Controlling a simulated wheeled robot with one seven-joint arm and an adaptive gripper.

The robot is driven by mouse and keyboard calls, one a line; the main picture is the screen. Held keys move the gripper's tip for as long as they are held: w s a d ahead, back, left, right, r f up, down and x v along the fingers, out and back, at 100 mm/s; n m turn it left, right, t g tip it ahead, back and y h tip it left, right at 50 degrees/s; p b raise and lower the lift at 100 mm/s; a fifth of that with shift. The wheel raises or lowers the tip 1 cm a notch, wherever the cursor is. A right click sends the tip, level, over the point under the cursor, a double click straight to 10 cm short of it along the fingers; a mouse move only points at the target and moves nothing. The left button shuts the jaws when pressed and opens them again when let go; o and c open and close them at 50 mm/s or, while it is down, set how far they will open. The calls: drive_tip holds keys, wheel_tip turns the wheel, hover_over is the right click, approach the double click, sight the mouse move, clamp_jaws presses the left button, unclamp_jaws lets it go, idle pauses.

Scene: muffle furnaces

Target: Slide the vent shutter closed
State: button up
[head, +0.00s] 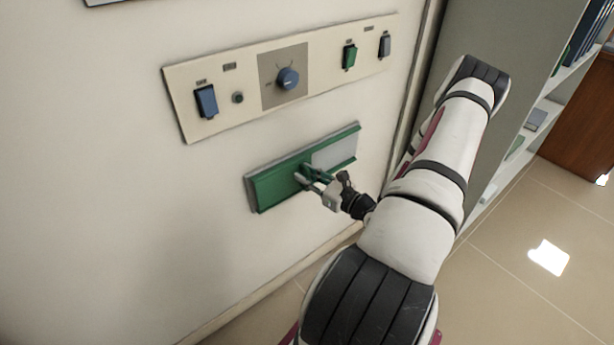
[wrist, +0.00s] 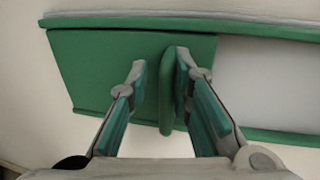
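The vent shutter (head: 276,186) is a green sliding plate in a green-edged frame on the wall. It covers the left part of the frame, and a pale panel (head: 335,152) shows at the right. In the wrist view the shutter (wrist: 100,75) has an upright green handle (wrist: 168,95) near its right edge. My gripper (head: 306,178) is at the shutter's right part. In the wrist view my gripper (wrist: 162,75) is open, its fingers on either side of the handle. The right finger is close to the handle; a gap shows at the left finger. Whether the right finger touches cannot be told.
Above the vent is a control panel (head: 220,113) with a blue knob (head: 288,79), a blue switch (head: 206,101), a green switch (head: 349,56) and a dark switch (head: 385,45). A shelf unit (head: 545,112) stands at the right. The tiled floor (head: 500,270) there is clear.

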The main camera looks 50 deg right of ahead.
drive_tip(key=s, duration=1.2)
drive_tip(key=shift+a, duration=0.25)
